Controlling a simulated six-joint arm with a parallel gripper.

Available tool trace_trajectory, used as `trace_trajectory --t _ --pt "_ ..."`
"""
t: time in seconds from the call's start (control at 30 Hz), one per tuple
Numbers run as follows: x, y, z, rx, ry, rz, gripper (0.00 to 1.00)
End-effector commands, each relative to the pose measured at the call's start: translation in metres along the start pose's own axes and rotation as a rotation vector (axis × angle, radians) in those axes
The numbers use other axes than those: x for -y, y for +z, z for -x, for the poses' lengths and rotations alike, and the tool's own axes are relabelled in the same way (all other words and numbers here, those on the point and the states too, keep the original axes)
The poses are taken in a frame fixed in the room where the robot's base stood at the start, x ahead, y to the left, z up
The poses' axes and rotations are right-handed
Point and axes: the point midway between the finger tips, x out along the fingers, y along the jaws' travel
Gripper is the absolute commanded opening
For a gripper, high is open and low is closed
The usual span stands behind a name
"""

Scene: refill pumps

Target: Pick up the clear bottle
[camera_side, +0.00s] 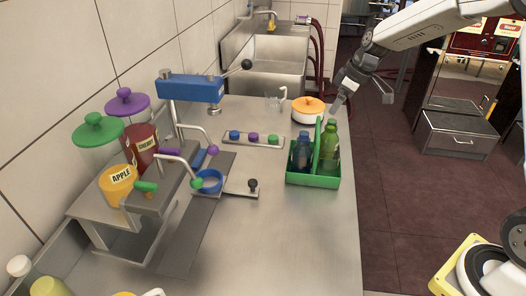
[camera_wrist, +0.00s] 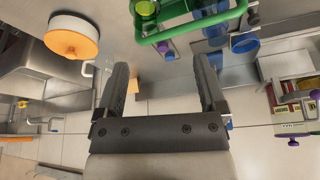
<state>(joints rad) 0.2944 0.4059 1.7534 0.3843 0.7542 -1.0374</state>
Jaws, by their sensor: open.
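I cannot make out a plainly clear bottle. A green carrier (camera_side: 313,180) on the counter holds a dark blue bottle (camera_side: 303,152) and a green bottle (camera_side: 330,141), both upright; its handle hides part of the inside. My gripper (camera_side: 338,104) is above and behind the carrier, apart from the bottles. In the wrist view my gripper (camera_wrist: 162,75) is open, with nothing between its fingers. There the green carrier handle (camera_wrist: 190,29) is at the top, with the green bottle (camera_wrist: 145,9) and a blue object (camera_wrist: 245,44) near it.
A white pot with an orange lid (camera_side: 308,106) stands behind the carrier. A strip with coloured knobs (camera_side: 254,140) lies left of it. A blue dispenser (camera_side: 190,88), jars and a sink (camera_side: 265,75) are further left and back. The front right counter is clear.

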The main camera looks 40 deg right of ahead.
Motion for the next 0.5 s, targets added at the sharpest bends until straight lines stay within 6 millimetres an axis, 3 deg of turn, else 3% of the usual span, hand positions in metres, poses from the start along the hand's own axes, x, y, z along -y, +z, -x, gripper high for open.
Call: trace_trajectory --t 0.3,0.5 --pt "0.036 0.032 0.003 -0.014 -0.087 0.214 0.9" --pt "0.045 0.04 0.004 -0.023 -0.108 0.276 0.9"
